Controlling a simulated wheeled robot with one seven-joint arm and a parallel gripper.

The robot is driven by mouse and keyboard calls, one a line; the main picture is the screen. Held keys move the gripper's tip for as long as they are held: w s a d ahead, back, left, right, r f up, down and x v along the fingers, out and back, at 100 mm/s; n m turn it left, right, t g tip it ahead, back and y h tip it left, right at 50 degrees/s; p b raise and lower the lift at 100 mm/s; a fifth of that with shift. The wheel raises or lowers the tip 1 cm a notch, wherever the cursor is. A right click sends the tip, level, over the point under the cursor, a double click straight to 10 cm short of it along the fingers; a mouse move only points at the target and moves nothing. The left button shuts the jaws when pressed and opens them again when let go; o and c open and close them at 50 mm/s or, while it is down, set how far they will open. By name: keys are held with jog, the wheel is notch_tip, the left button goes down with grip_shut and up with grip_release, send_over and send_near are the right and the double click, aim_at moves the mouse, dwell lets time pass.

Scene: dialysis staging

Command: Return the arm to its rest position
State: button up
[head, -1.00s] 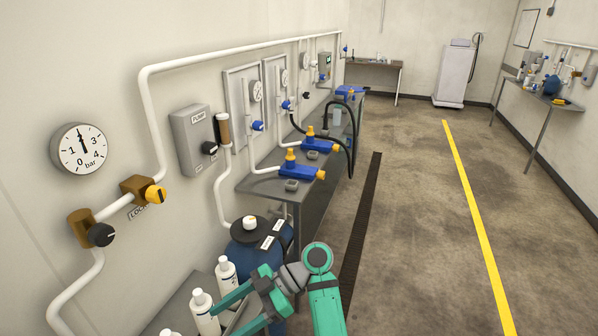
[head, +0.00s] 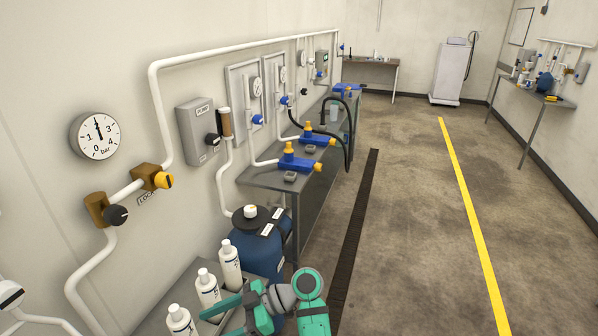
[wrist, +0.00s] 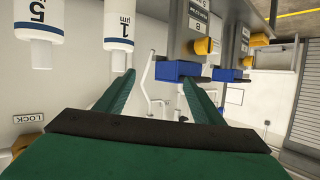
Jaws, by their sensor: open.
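My green arm and gripper (head: 213,311) show at the bottom of the head view, bent low beside the white bottles. In the wrist view my gripper (wrist: 157,82) has its two green fingers well apart, with nothing between them. White bottles (head: 208,287) stand on a grey surface close to the fingers; whether the fingers touch them I cannot tell from the head view. Two bottles (wrist: 119,30) hang into the top of the wrist view. The arm's lower part is cut off by the frame.
A blue tank (head: 262,245) stands just beyond the arm. A grey bench (head: 262,178) with blue and yellow valve blocks (head: 305,164) runs along the left wall. Pipes, a pressure gauge (head: 98,136) and a pump box (head: 199,130) line that wall. The floor (head: 410,230) to the right is clear.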

jog(key=s+a+f+m+t, duration=0.2)
jog(key=a+f+m+t, duration=0.2)
jog(key=f+m+t, duration=0.75)
jog(key=s+d+f+m+t+h, duration=0.4)
jog(key=s+d+f+m+h, duration=0.35)
jog(key=f, duration=0.25)
jog(key=s+d+r+m+t+h, duration=0.25)
jog(key=s+d+h, duration=0.25)
jog(key=s+d, duration=0.8)
jog(key=s+d+r+n+t+h, duration=0.1)
jog(key=s+d+r, duration=0.3)
jog(key=s+r, duration=0.5)
notch_tip(320, 180, up, 2)
jog(key=shift+s+r, duration=0.1)
jog(key=shift+s, duration=0.15)
jog(key=shift+c, duration=0.2)
